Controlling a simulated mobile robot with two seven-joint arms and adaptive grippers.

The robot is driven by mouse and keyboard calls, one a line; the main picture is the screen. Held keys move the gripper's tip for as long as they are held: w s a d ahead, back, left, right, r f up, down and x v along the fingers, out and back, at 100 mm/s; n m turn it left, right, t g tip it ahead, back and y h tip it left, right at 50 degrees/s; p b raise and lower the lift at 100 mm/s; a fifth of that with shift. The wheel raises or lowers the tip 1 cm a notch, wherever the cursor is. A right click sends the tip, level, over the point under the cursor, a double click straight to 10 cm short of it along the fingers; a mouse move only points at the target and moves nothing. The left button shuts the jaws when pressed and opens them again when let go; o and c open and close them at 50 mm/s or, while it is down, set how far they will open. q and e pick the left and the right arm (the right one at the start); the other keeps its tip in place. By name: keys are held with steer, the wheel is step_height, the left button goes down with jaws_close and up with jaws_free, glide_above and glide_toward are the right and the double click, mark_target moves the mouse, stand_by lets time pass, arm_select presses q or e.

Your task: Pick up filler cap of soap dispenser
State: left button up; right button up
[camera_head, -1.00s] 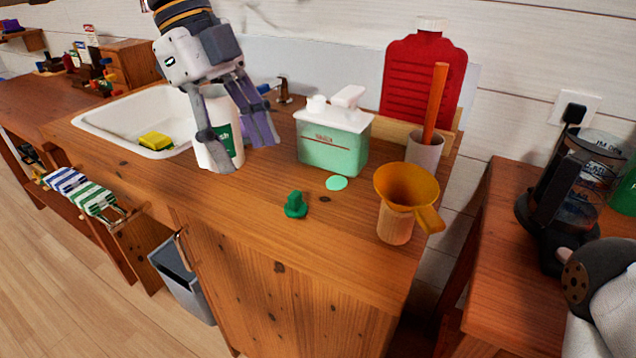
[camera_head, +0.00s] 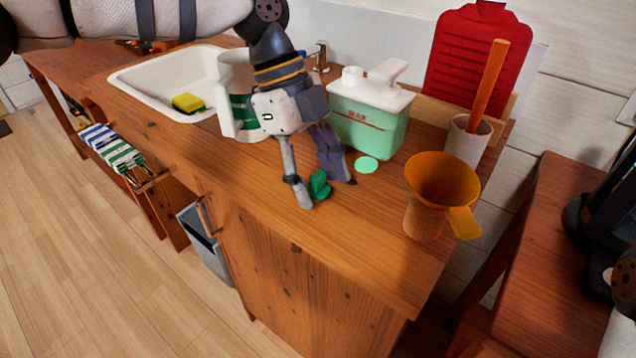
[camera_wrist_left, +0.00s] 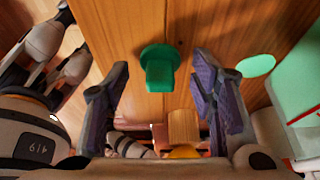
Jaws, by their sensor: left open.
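The filler cap (camera_head: 320,185) is a small green piece with an upright tab, lying on the wooden counter. It also shows in the left wrist view (camera_wrist_left: 160,68). The soap dispenser (camera_head: 368,132) has a mint-green body and a white top with a spout; it stands behind the cap. My left gripper (camera_head: 325,188) is open and empty, low over the counter, with its fingers on either side of the cap. In the left wrist view the cap lies ahead, between the fingertips (camera_wrist_left: 161,66). What seems to be my right gripper (camera_wrist_left: 66,45) shows at the left edge there.
A flat mint disc (camera_head: 367,165) lies beside the dispenser. An orange funnel (camera_head: 442,180) sits in a holder at the right. A white canister (camera_head: 232,105) stands near the sink (camera_head: 150,75).

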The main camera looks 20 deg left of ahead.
arm_select(q)
steer(key=c, duration=0.8)
